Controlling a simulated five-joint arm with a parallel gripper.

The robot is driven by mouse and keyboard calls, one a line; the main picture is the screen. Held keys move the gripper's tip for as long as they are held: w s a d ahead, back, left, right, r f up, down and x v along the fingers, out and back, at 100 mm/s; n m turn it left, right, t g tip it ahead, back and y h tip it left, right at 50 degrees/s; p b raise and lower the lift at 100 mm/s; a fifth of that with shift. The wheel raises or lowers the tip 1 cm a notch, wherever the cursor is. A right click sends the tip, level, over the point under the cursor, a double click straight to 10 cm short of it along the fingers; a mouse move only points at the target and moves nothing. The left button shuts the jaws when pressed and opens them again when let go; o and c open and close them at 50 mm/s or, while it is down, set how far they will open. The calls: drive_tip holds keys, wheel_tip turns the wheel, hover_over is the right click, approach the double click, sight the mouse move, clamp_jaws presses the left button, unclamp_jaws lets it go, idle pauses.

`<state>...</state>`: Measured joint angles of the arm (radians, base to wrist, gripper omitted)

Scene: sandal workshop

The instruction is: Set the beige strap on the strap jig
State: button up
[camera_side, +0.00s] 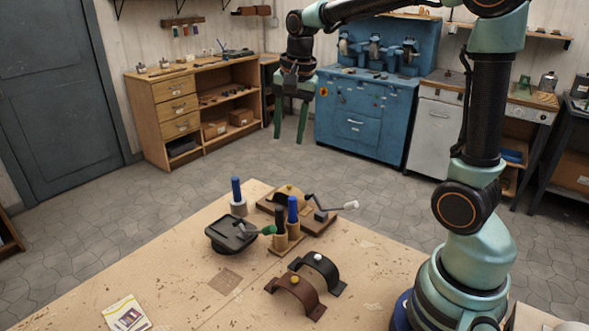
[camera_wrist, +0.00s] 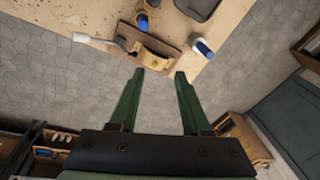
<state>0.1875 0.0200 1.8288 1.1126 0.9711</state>
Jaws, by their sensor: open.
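The strap jig (camera_side: 318,223) is a brown wooden board with a crank and a white handle, near the table's far edge. In the wrist view the jig (camera_wrist: 127,33) is at the top. A beige arched piece (camera_side: 287,192), which looks like the beige strap, lies over the jig's board; it also shows in the wrist view (camera_wrist: 152,46). Blue and dark handles partly hide it from the side. My gripper (camera_side: 289,139) is open and empty, high above and apart from the jig. Its two green fingers also show in the wrist view (camera_wrist: 159,72).
A black arched strap (camera_side: 318,268) and a brown one (camera_side: 296,293) stand at the front. Upright tools (camera_side: 286,228), a black tray-like block (camera_side: 231,234) and a blue-handled tool (camera_side: 237,194) crowd the jig. A card (camera_side: 127,314) lies front left; the left tabletop is mostly clear.

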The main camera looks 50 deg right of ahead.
drive_tip(key=s+a+n+t, duration=0.3)
drive_tip(key=s+a+n, duration=0.4)
drive_tip(key=s+n, duration=0.4)
drive_tip(key=shift+s+a+n+t, duration=0.15)
drive_tip(key=shift+a+n+t, duration=0.15)
drive_tip(key=shift+n, duration=0.8)
